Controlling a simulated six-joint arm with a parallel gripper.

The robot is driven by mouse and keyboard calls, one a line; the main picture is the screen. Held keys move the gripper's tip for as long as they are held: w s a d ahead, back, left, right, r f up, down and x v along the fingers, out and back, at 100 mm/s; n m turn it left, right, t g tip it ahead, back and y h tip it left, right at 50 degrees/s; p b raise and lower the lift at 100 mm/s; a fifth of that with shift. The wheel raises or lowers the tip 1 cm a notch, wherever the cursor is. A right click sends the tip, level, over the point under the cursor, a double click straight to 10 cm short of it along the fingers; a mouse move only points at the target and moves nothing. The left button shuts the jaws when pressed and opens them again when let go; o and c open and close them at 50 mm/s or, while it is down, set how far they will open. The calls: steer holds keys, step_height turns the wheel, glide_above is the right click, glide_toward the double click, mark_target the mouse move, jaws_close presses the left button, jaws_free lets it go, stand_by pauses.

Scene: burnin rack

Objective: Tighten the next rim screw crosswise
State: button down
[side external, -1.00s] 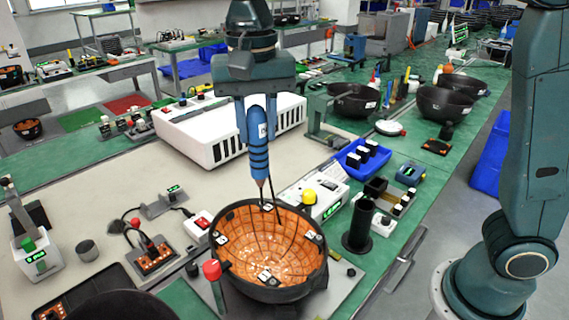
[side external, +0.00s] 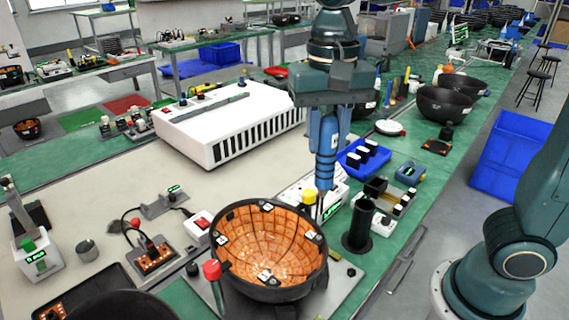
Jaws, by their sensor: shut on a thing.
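A dark bowl (side external: 240,283) with an orange tiled inside stands in the front middle of the side external view. Small white-marked clips sit around its inner rim, including a back clip (side external: 267,207), a left clip (side external: 222,239), a front clip (side external: 265,276) and a right clip (side external: 309,237). My gripper (side external: 326,178) is shut on a blue screwdriver (side external: 328,140), held upright with its thin shaft pointing down. The shaft's tip is at the bowl's right-back rim, close above the right clip. I cannot tell whether the tip touches a screw; the screw heads are too small to make out.
A black cylinder post (side external: 358,228) stands close right of the bowl. A red-knobbed post (side external: 212,270) stands at the bowl's front left. A blue bin (side external: 352,163) lies behind my gripper.

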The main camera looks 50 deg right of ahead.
mark_target(325, 170)
steer(key=shift+f, duration=0.15)
steer(key=shift+f, duration=3.3)
stand_by(3.5)
